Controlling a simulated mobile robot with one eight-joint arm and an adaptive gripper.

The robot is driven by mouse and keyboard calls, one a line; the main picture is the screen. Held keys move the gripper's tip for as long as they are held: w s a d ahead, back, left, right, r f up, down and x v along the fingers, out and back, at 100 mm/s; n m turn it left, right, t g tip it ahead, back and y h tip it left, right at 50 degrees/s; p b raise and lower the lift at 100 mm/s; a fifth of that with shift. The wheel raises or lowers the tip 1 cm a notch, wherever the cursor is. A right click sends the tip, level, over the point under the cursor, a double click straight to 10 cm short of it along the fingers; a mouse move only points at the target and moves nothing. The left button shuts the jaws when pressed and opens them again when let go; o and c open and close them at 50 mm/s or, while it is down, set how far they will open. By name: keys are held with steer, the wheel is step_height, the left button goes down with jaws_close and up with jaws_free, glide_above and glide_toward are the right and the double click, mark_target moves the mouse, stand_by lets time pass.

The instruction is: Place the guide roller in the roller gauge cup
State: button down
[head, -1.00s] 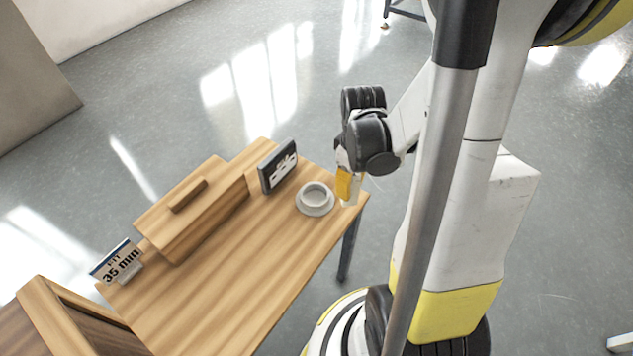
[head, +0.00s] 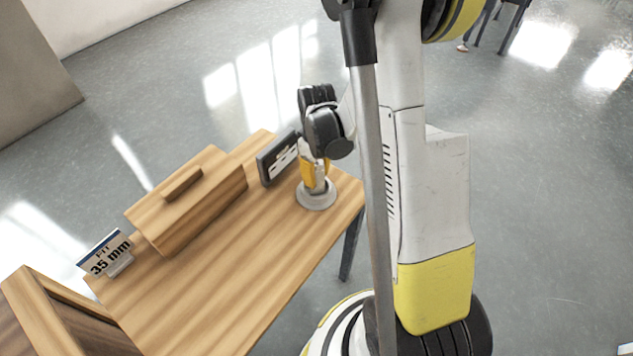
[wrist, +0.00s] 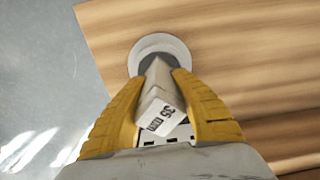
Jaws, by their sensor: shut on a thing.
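My gripper (head: 313,178) has yellow fingers and is shut on the guide roller, directly over the roller gauge cup. In the wrist view the guide roller (wrist: 159,90) is a pale grey piece with a "35 mm" label, held between both yellow fingers (wrist: 160,77). The roller gauge cup (head: 316,201) is a round pale grey cup on the wooden table, and it also shows in the wrist view (wrist: 146,46). The roller's far end overlaps the cup's dark opening there. I cannot tell whether that end is inside the cup or just above it.
The wooden table (head: 235,265) is clear in front of the cup. A dark framed sign (head: 278,160) stands close behind the cup. A wooden box with a handle (head: 190,203) and a "FIT 35 mm" sign (head: 105,255) stand further left.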

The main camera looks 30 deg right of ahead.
steer(key=shift+f, duration=0.75)
steer(key=shift+f, duration=0.15)
steer(key=c, duration=1.1)
jaws_free()
step_height(320, 180, up, 12)
steer(key=p, duration=0.4)
steer(key=shift+r+p, duration=0.2)
steer(key=shift+p, duration=0.1)
steer(key=s+a+r+m+t, duration=0.1)
steer(key=s+a+r+t, duration=0.1)
steer(key=s+a+r, duration=0.1)
steer(key=s+a+r+m+t, duration=0.1)
steer(key=s+a+r+t, duration=0.1)
steer(key=s+a+r, duration=0.2)
steer(key=s+a+r+m+t, duration=0.2)
steer(key=a+r, duration=0.4)
steer(key=r, duration=0.3)
steer(key=shift+s+a+t, duration=0.25)
steer(key=shift+s+t, duration=0.35)
steer(key=shift+s, duration=0.3)
